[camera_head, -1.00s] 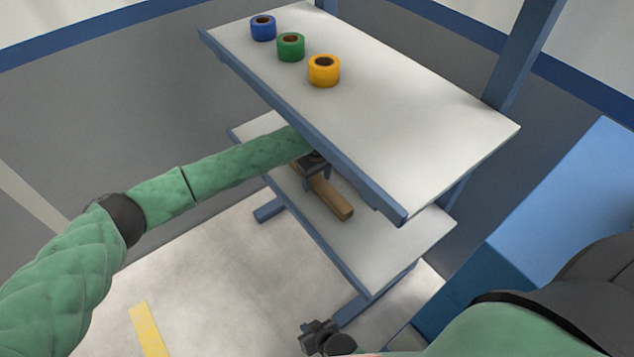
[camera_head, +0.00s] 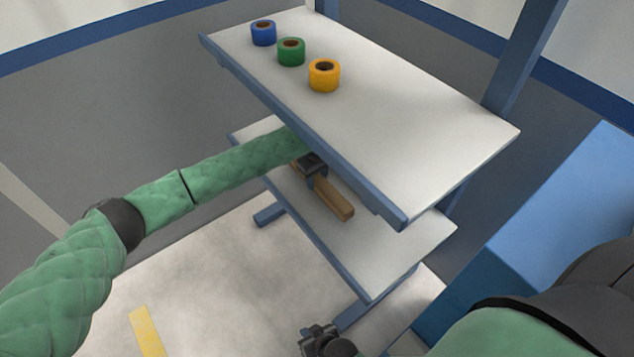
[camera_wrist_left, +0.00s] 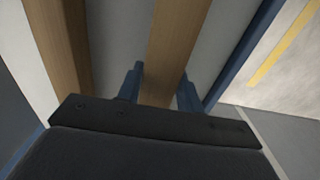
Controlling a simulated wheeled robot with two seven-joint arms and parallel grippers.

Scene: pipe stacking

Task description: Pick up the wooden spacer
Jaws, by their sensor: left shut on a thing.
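The wooden spacer (camera_head: 334,200) is a long light-brown bar over the lower shelf, partly hidden under the upper shelf. My left gripper (camera_head: 314,177) reaches in beneath the upper shelf and is shut on it. In the left wrist view the spacer (camera_wrist_left: 174,45) runs between the two blue fingers (camera_wrist_left: 160,92). Whether it touches the shelf cannot be told. My right gripper (camera_head: 316,337) is near the bottom edge, apart from the rack; its jaw state is unclear.
A second wooden bar (camera_wrist_left: 62,40) lies beside the spacer in the left wrist view. The upper shelf (camera_head: 400,130) is close above my left gripper and carries blue (camera_head: 263,39), green (camera_head: 291,58) and yellow (camera_head: 324,84) rings. The lower shelf's front part (camera_head: 385,245) is clear.

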